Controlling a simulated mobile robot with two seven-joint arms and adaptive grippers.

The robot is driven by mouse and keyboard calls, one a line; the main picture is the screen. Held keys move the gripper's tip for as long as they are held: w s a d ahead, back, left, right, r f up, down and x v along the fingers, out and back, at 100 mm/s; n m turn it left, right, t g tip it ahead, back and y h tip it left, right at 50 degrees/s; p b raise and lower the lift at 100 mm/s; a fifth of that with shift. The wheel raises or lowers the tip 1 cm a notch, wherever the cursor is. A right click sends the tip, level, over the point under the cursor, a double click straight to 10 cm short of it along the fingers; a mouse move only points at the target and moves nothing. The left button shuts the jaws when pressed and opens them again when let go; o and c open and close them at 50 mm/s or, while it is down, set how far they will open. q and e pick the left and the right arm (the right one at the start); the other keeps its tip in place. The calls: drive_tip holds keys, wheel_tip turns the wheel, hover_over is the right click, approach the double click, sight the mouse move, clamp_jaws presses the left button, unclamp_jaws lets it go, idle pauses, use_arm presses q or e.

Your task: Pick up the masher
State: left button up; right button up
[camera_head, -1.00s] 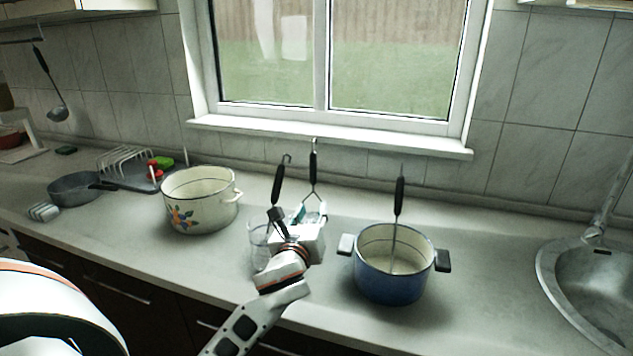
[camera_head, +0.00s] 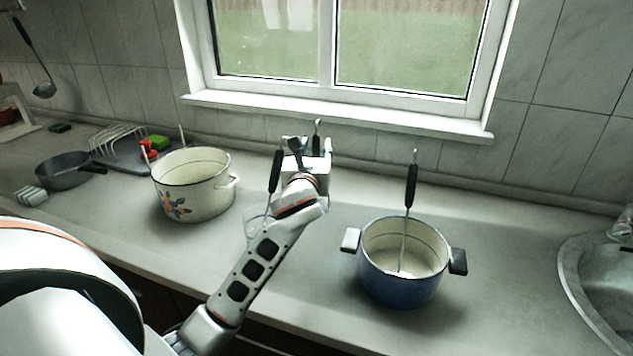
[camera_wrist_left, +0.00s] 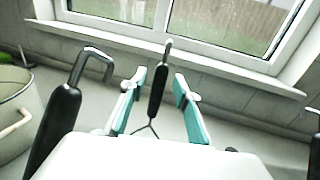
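The masher (camera_head: 317,135) has a black handle with a hook on top, and its handle is upright near the wall below the window. In the left wrist view the masher (camera_wrist_left: 157,92) shows its handle and two wires splaying out below it; its lower end is hidden behind my gripper body. My left gripper (camera_head: 311,150) is open. In the left wrist view the teal-padded fingers of the left gripper (camera_wrist_left: 158,82) stand on either side of the handle, with clear gaps, so it is not gripped. My right gripper is not in view.
A second black-handled tool (camera_head: 275,172) stands in a glass (camera_head: 257,226) just left of my wrist, close in the wrist view (camera_wrist_left: 58,125). A cream flowered pot (camera_head: 190,198) is left. A blue pot (camera_head: 395,285) with a tool (camera_head: 410,187) is right. A sink (camera_head: 590,275) is far right.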

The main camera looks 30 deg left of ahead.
use_arm(q)
drive_tip(key=shift+x, duration=1.05)
clamp_jaws()
